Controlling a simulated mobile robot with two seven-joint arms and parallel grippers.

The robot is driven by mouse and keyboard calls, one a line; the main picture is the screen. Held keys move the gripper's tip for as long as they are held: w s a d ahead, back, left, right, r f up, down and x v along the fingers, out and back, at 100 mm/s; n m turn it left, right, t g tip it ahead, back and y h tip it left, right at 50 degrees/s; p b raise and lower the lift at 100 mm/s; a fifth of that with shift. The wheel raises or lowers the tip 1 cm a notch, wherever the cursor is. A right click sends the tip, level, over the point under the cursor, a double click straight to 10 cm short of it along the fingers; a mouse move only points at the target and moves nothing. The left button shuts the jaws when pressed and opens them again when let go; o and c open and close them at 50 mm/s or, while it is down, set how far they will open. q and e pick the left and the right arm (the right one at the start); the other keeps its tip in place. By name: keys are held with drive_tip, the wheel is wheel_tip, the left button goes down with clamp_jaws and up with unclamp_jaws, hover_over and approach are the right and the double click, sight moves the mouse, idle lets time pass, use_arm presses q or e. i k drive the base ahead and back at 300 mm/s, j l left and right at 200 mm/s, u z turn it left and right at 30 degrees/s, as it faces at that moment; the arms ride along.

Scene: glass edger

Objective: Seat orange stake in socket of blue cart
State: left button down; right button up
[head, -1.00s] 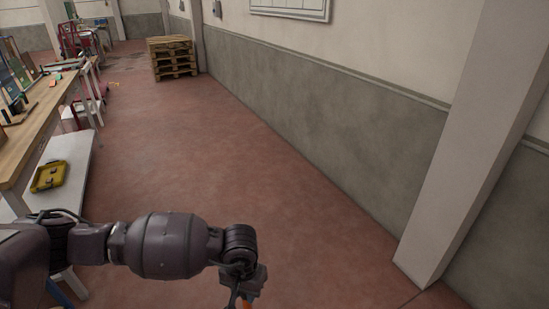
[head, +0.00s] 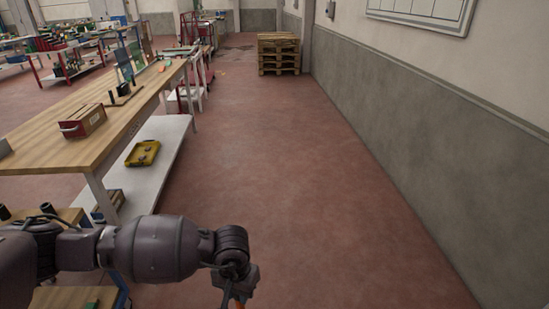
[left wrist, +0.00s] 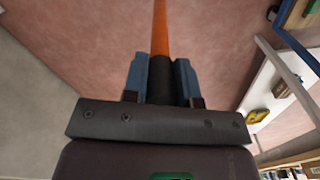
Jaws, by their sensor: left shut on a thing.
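My left gripper (head: 240,290) is at the bottom centre of the head view. It is shut on the orange stake (head: 237,304), of which only a small bit shows there. In the left wrist view the stake (left wrist: 160,32) runs away from the blue fingers (left wrist: 160,80), which grip its black part. A cart with blue posts (head: 121,291) and wooden shelves, likely the blue cart, stands at the lower left of the head view, partly behind my left arm. Black cylindrical pieces (head: 5,212) stand on its top. I cannot tell which is a socket. My right gripper is out of view.
A long wooden workbench (head: 50,160) with a white lower shelf stands at the left. A red box (head: 83,121) is on its top, and a yellow tray (head: 143,153) is on the shelf. Stacked pallets (head: 278,54) stand far back. The red floor ahead is clear up to the right wall.

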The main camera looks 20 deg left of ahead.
sight(53, 217)
drive_tip(key=i+j+u, duration=0.15)
drive_tip(key=i+u, duration=0.8)
drive_tip(key=i, duration=0.35)
drive_tip(key=i+l+u, duration=0.1)
drive_tip(key=i+u, duration=0.15)
drive_tip(key=i, duration=0.3)
drive_tip(key=i+u, duration=0.25)
drive_tip(key=i, duration=0.2)
drive_tip(key=i+u, duration=0.25)
drive_tip(key=i, duration=0.2)
